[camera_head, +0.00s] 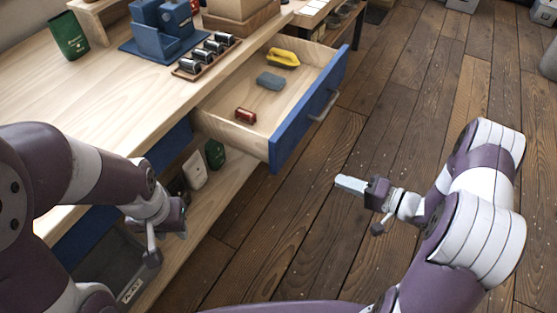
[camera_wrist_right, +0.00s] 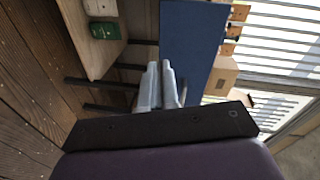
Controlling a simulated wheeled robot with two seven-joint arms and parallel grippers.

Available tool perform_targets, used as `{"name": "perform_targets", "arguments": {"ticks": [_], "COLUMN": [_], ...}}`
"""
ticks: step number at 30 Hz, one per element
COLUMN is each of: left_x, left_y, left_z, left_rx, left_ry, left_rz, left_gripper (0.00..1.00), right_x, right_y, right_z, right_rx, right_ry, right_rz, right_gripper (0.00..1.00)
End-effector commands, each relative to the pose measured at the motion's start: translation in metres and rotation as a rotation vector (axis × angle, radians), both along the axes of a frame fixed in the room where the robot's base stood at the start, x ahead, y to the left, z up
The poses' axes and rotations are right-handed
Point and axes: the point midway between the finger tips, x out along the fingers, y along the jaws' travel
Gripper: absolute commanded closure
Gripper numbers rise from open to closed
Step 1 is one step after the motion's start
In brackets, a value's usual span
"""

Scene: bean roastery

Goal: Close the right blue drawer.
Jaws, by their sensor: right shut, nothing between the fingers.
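The right blue drawer (camera_head: 295,122) is pulled far out of the wooden bench, with its blue front facing the floor side and a metal handle (camera_head: 324,106) on it. Inside lie a yellow item (camera_head: 283,57), a grey-blue block (camera_head: 270,81) and a red item (camera_head: 245,115). My right gripper (camera_head: 345,183) is shut and empty, apart from the drawer, beyond its front and near its near corner. In the right wrist view, its fingers (camera_wrist_right: 160,75) are together beside a blue panel (camera_wrist_right: 190,50), likely the drawer front. My left gripper (camera_head: 180,222) hangs by the bench; its fingers are unclear.
A tray with several dark cylinders (camera_head: 207,58), a blue machine (camera_head: 162,32) and a green bag (camera_head: 69,36) stand on the bench top. A lower shelf (camera_head: 222,175) holds a white and a green package. The wooden floor (camera_head: 390,90) beyond the drawer front is clear.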

Motion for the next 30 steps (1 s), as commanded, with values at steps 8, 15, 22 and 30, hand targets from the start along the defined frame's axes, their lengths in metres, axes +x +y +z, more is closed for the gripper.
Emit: {"name": "perform_targets", "arguments": {"ticks": [8, 15, 22, 30], "left_x": [0.0, 0.0, -0.001, 0.0], "left_y": [0.0, 0.0, 0.0, 0.0], "left_z": [0.001, -0.006, -0.012, -0.015], "left_rx": [0.0, 0.0, 0.0, 0.0], "left_ry": [0.001, 0.002, 0.002, 0.002], "left_rz": [0.0, 0.0, 0.0, 0.0], "left_gripper": [0.64, 0.64, 0.64, 0.64], "right_x": [-0.001, 0.027, 0.053, 0.07], "right_y": [0.02, 0.061, 0.101, 0.124], "right_z": [0.035, 0.034, 0.034, 0.035], "right_rx": [0.251, 0.246, 0.245, 0.246], "right_ry": [0.086, 0.084, 0.083, 0.082], "right_rz": [0.054, 0.056, 0.054, 0.05], "right_gripper": [1.0, 1.0, 1.0, 1.0]}}
